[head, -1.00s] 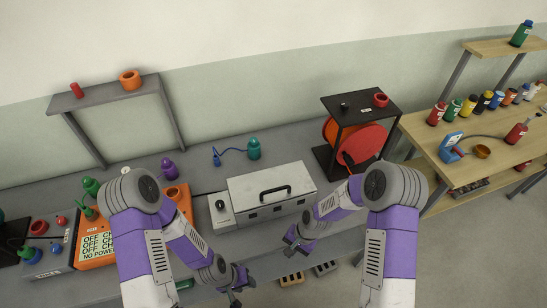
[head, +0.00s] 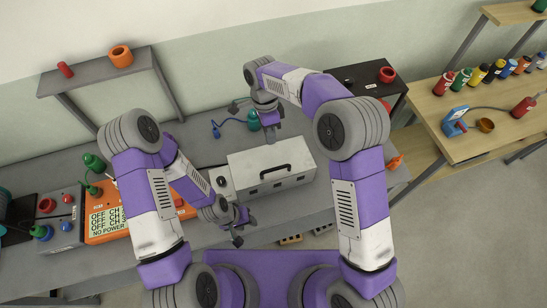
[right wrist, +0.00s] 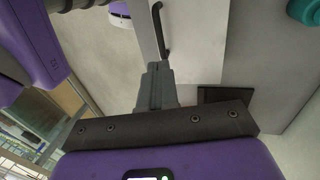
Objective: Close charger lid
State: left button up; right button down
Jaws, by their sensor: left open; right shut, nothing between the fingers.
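The pale grey charger box (head: 278,182) stands on the grey bench, mid-view in the head view. Its flat lid (head: 255,163) carries a black handle (head: 275,168); I cannot tell whether a gap remains under the lid. My right gripper (head: 270,138) is shut and empty at the box's far edge; contact is unclear. In the right wrist view the shut fingers (right wrist: 157,72) point toward a pale panel with the black handle (right wrist: 161,30). My left gripper (head: 241,230) is open and empty, low in front of the box's left end.
A black-topped stand (head: 365,77) is behind right. A wooden table (head: 460,125) with bottles stands farther right.

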aim_at(275, 168)
pick_arm(q)
jog(key=shift+r+p, duration=0.55)
jog(key=shift+r, duration=0.05)
pick_arm(e)
jog(key=x, duration=1.1)
jog(key=shift+d, duration=0.1)
pick_arm(q)
jog(key=shift+f, duration=0.1)
pick_arm(e)
jog(key=shift+s+f, duration=0.1)
